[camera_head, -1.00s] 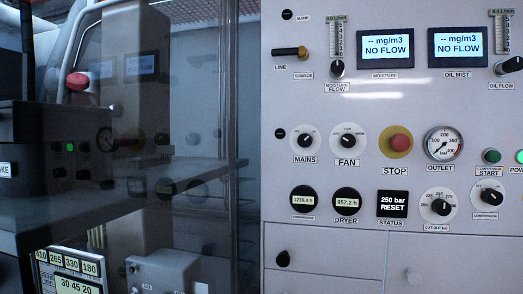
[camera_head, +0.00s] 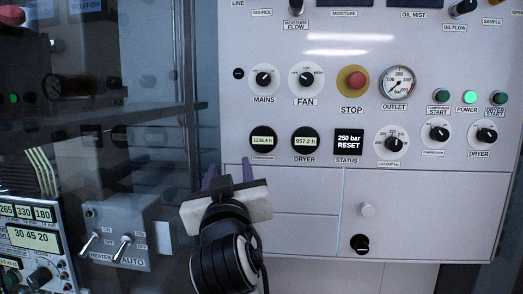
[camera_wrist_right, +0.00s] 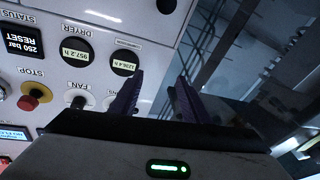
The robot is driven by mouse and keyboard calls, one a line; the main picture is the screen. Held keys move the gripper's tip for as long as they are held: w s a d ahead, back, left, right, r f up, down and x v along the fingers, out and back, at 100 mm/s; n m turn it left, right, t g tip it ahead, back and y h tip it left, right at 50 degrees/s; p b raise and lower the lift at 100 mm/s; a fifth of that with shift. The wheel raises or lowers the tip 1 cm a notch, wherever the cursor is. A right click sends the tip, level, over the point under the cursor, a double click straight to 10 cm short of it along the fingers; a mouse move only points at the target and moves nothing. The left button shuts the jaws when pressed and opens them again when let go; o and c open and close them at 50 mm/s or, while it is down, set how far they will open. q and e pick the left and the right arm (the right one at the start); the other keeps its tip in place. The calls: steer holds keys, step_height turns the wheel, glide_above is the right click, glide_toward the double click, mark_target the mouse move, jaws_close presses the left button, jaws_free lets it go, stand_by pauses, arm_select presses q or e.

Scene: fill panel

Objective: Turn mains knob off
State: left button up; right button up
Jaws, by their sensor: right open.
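The mains knob (camera_head: 264,79) is a black rotary knob on a round white dial, at the upper left of the panel in the head view. Its exact pointer setting is too small to tell. My right gripper (camera_head: 228,172) is below the knob and apart from it, in front of the panel's lower left. Its two purple fingers are open and empty, and they also show in the wrist view (camera_wrist_right: 158,92). There one finger covers most of the mains dial area. My left gripper is not in view.
The fan knob (camera_head: 306,79) is just right of the mains knob, then the red stop button (camera_head: 353,81). Round hour displays and a status screen (camera_head: 349,142) sit below. A glass-fronted cabinet (camera_head: 150,75) stands at the left, with a grey switch box (camera_head: 120,228) below.

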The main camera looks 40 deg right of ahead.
mark_target(263, 82)
steer(key=s+d+r+m+g+h, duration=0.15)
steer(key=s+r+m+h, duration=0.35)
steer(key=r, duration=0.7)
steer(key=p+x, duration=0.1)
steer(key=x, duration=0.4)
steer(key=p+x, duration=0.2)
steer(key=x, duration=0.3)
steer(key=shift+d+r, duration=0.25)
steer(key=shift+r, duration=0.1)
steer(key=c, duration=1.1)
steer(key=shift+o, duration=0.2)
